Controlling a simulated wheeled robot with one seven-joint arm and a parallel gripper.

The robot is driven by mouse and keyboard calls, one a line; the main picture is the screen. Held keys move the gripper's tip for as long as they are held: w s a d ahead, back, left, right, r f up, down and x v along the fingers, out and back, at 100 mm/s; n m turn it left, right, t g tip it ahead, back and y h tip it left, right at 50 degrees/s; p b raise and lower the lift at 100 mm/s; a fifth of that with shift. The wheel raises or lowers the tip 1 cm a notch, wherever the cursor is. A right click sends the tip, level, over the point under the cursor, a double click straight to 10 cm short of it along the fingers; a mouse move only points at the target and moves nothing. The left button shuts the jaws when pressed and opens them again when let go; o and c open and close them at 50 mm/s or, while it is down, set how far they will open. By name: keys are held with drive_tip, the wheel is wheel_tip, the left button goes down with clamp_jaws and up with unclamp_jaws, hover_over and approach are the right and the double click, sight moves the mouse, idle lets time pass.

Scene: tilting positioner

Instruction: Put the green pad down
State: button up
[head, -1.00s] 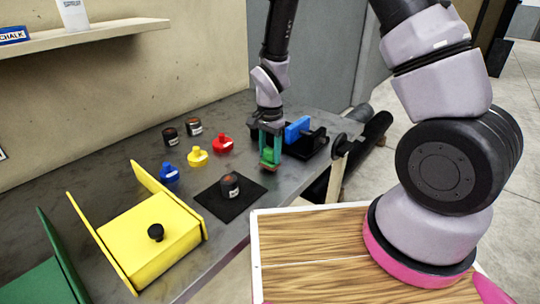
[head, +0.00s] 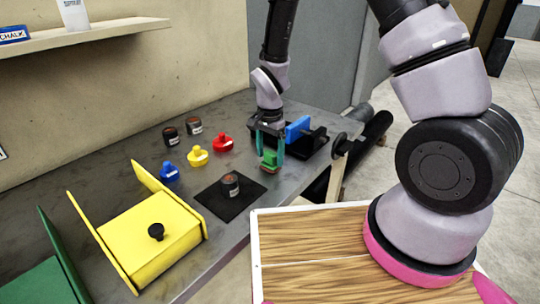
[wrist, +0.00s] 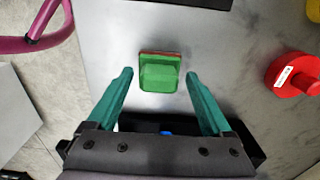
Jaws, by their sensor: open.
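The green pad (head: 269,160) is a small green block with a reddish edge at its base. It rests on the grey metal table to the right of the black mat. In the wrist view the green pad (wrist: 160,73) lies between and just beyond my fingertips, with clear gaps on both sides. My gripper (head: 270,150) has teal fingers and is open above and around the pad, touching neither side that I can see. My gripper also shows in the wrist view (wrist: 160,78) with its fingers spread wide.
A black fixture with a blue block (head: 298,128) stands close behind the gripper. Red (head: 222,143), yellow (head: 197,156) and blue (head: 169,172) knobbed pieces stand to the left. A dark jar (head: 230,184) sits on the black mat (head: 212,205). A yellow box (head: 150,240) is at front left.

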wheel_tip(320, 180, up, 12)
wheel_tip(320, 180, up, 7)
drive_tip(key=t+y, duration=0.1)
hover_over(270, 152)
drive_tip(key=d, duration=0.4)
drive_tip(key=s+d+r+n+t, duration=0.2)
drive_tip(key=s+d+r+t, duration=0.1)
drive_tip(key=s+d+r, duration=0.4)
drive_tip(key=s+d+r+n+t+y, duration=0.1)
drive_tip(key=s+d+r+n+t, duration=0.1)
drive_tip(key=s+d+r, duration=0.5)
wheel_tip(270, 152, up, 6)
drive_tip(key=shift+f+n+t, duration=0.1)
drive_tip(key=shift+n+t, duration=0.3)
drive_tip(key=shift+t, duration=0.2)
